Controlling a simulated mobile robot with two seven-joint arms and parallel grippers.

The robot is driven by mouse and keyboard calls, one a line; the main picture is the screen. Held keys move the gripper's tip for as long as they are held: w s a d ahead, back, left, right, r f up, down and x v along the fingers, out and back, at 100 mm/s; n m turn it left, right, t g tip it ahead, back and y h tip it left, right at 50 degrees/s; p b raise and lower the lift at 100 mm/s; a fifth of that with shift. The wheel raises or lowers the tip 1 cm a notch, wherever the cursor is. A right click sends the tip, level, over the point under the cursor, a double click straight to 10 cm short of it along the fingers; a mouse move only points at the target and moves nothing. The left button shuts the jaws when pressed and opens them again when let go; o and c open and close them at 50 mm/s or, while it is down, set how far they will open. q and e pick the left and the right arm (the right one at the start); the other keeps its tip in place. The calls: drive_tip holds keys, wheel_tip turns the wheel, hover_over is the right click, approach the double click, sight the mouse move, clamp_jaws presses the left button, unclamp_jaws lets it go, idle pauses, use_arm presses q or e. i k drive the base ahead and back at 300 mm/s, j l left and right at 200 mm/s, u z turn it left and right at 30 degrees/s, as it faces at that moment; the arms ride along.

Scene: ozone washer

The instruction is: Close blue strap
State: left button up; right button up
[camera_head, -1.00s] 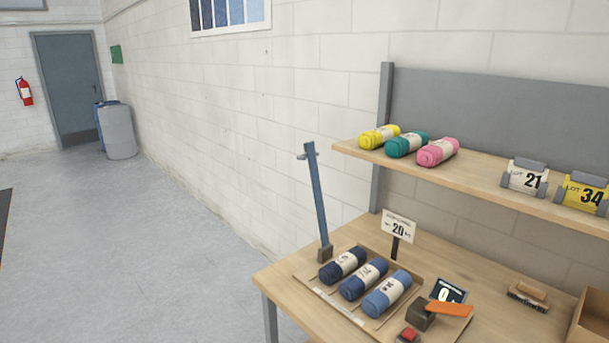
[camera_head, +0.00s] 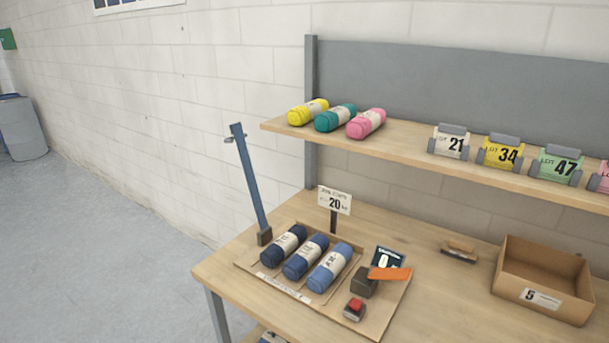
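The blue strap (camera_head: 249,178) stands raised and leaning slightly left. Its lower end sits in a dark block (camera_head: 265,236) at the left edge of a brown tray (camera_head: 253,266) on the wooden table. A small bracket shows near its upper end. Three blue rolls with pale labels lie in the tray beside the strap: a dark navy roll (camera_head: 283,245), a mid-blue roll (camera_head: 306,257) and a lighter blue roll (camera_head: 330,267). Neither of my grippers is in view.
A dark block (camera_head: 364,281) with an orange lever (camera_head: 390,273) and a red button (camera_head: 355,305) are at the tray's right. A cardboard box (camera_head: 543,280) stands at right. A shelf (camera_head: 405,142) overhangs the table's back. Open floor lies at left.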

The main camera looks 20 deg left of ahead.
sight(236, 128)
drive_tip(key=j+z, duration=0.35)
drive_tip(key=j, duration=0.15)
drive_tip(key=j+z, duration=0.35)
drive_tip(key=j, duration=0.2)
drive_tip(key=k+j+z, duration=0.1)
drive_tip(key=j+z, duration=0.25)
drive_tip(key=j, duration=0.7)
drive_tip(key=k+j, duration=0.1)
drive_tip(key=j, duration=0.45)
drive_tip(key=k+j, duration=0.1)
drive_tip(key=j, duration=0.45)
drive_tip(key=i+j+z, duration=0.05)
